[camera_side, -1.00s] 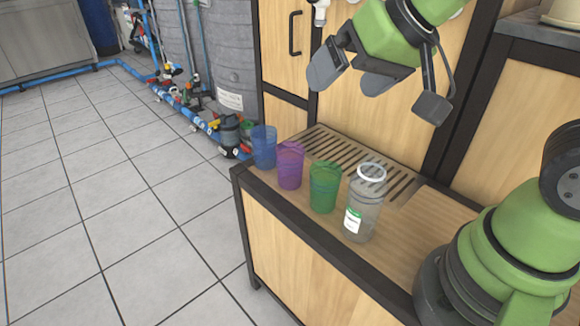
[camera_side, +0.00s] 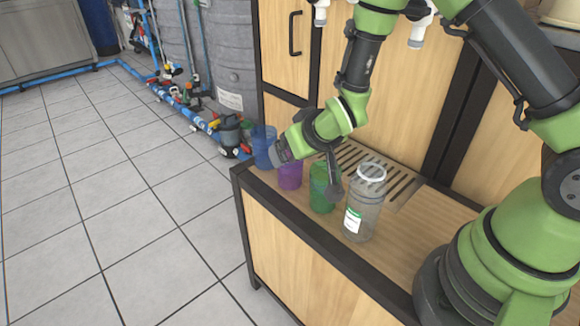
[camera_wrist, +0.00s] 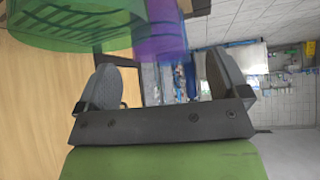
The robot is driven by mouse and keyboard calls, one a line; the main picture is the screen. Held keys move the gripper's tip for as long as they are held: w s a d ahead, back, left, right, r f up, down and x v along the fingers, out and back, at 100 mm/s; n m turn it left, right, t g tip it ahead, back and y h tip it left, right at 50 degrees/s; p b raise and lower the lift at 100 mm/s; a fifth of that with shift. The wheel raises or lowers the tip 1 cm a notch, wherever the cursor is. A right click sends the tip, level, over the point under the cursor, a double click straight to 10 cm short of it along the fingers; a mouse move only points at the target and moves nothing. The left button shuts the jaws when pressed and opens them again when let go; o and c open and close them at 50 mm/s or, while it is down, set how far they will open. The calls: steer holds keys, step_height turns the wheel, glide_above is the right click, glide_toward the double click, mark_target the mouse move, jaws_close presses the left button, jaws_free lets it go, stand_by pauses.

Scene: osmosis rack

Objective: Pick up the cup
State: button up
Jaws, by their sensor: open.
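Three translucent cups stand in a row on the wooden counter (camera_side: 405,238) in the side view: a blue cup (camera_side: 262,138), a purple cup (camera_side: 289,180) and a green cup (camera_side: 320,196). My gripper (camera_side: 303,168) is low over the row, tilted, and hides parts of all three cups. One finger is by the blue and purple cups; another hangs by the green cup. In the wrist view, my gripper (camera_wrist: 166,72) has its fingers wide apart with nothing held between them. The purple cup (camera_wrist: 166,28) and green cup (camera_wrist: 70,25) show just beyond the fingers.
A clear container (camera_side: 366,203) with a white rim and a label stands right of the green cup. A slotted drain grate (camera_side: 400,182) lies behind the row. The counter's dark front edge (camera_side: 300,224) is close to the cups. Cabinet doors rise behind.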

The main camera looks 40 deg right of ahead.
mark_target(290, 167)
steer(key=shift+d+x, duration=0.2)
steer(key=shift+x, duration=2.45)
steer(key=shift+w+r, duration=0.15)
steer(key=c, duration=1)
steer(key=shift+o, duration=0.2)
steer(key=shift+r, duration=0.1)
